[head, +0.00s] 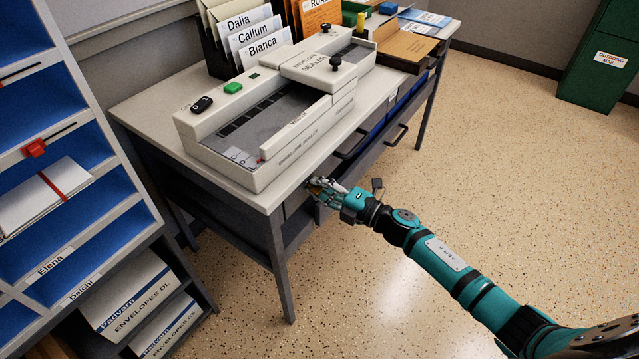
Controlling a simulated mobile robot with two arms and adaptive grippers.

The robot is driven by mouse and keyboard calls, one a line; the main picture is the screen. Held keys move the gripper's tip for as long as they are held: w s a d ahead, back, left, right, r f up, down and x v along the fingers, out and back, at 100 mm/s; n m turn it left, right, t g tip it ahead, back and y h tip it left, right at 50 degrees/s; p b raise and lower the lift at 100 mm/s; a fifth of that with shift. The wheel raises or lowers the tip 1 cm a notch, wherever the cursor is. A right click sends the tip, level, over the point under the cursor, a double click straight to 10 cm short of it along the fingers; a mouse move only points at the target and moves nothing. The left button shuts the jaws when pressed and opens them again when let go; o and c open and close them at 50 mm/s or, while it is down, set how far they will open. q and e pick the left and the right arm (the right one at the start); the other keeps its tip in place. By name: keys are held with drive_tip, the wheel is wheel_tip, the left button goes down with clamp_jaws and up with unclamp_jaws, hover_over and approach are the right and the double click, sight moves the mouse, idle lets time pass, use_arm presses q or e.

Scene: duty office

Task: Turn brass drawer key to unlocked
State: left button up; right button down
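My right gripper (323,189) is at the front of the desk, just below the desktop edge, at the left end of the drawer row. Its arm comes in from the lower right. A small yellowish, brass-coloured bit shows at the fingertips. It may be the drawer key, but it is too small and too covered by the fingers to tell its shape or how it is turned. I cannot tell whether the fingers are closed on it. The drawer front there is mostly hidden by the hand. My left gripper is out of view.
An envelope sealer (250,165) stands on the desk (150,108) above the hand. Drawer handles (398,135) stick out to the right of it. A blue pigeonhole rack (75,150) is at left. The speckled floor (500,180) in front is clear.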

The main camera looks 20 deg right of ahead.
idle(0.4)
drive_tip(key=c, duration=1.5)
unclamp_jaws()
drive_tip(key=v, duration=1.2)
drive_tip(key=shift+d, duration=0.1)
